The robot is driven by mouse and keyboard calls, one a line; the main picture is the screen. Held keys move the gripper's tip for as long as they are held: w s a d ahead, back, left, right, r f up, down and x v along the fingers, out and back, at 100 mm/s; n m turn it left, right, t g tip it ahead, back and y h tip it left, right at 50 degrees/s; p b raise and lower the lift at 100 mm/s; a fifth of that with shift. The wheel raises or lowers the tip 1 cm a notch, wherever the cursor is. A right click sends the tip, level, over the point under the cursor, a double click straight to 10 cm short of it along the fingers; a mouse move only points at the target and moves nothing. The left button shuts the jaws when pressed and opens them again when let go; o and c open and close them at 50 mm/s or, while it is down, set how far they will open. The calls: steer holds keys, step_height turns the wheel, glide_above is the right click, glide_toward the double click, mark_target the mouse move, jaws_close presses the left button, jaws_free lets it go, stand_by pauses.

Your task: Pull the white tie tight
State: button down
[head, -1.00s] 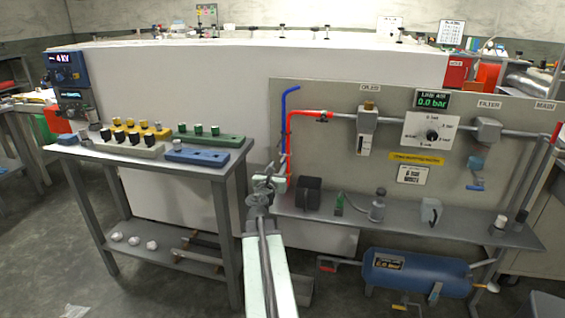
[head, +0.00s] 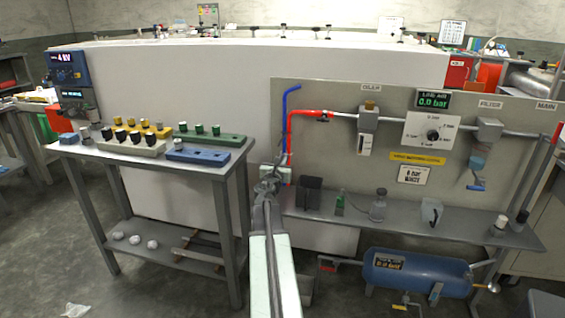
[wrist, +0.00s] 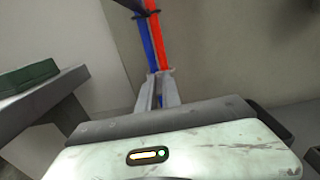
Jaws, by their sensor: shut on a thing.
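A blue hose (head: 285,115) and a red hose (head: 290,145) hang together at the left edge of the grey panel. In the wrist view the blue hose (wrist: 146,40) and red hose (wrist: 157,42) run side by side down to my gripper (wrist: 160,78). Dark bands cross them near the top and just beyond the fingertips. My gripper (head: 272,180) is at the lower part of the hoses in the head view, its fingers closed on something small. I cannot make out the white tie; the fingers may hide it.
A grey bench (head: 80,152) with coloured blocks stands left. A grey shelf (head: 400,222) with a black box (head: 309,192) and small parts lies right, above a blue tank (head: 415,272). A pale wall (head: 190,90) stands behind.

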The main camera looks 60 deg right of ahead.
steer(key=shift+s+d, duration=0.1)
steer(key=shift+s, duration=0.3)
stand_by(0.8)
